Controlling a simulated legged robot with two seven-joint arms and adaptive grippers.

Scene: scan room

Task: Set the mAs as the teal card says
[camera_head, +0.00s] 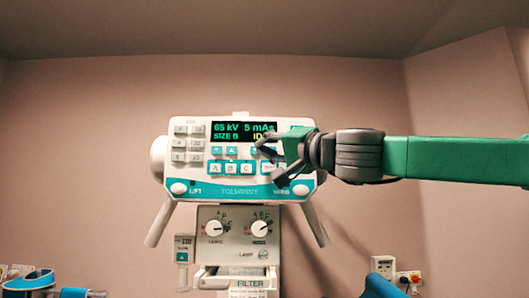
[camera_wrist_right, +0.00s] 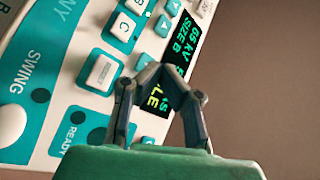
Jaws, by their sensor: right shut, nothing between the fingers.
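The console (camera_head: 240,190) faces me on its column. Its display (camera_head: 229,131) reads 65 kV, 5 mAs and SIZE B; a word at its lower right is partly covered by my gripper. Small teal arrow buttons (camera_head: 217,150) sit under the display, and one also shows in the right wrist view (camera_wrist_right: 163,26). My right gripper (camera_head: 262,147) reaches in from the right, over the right part of the display and buttons. In the right wrist view its fingertips (camera_wrist_right: 168,72) are together and empty; whether they touch the panel I cannot tell. I cannot make out a readable teal card.
White A, B, C buttons (camera_head: 231,168) and a grey keypad (camera_head: 187,143) are on the panel. Below are a box with two knobs (camera_head: 237,230), a small white and teal tag (camera_head: 183,248) and a FILTER drawer (camera_head: 237,283). Blue objects stand at both lower sides.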

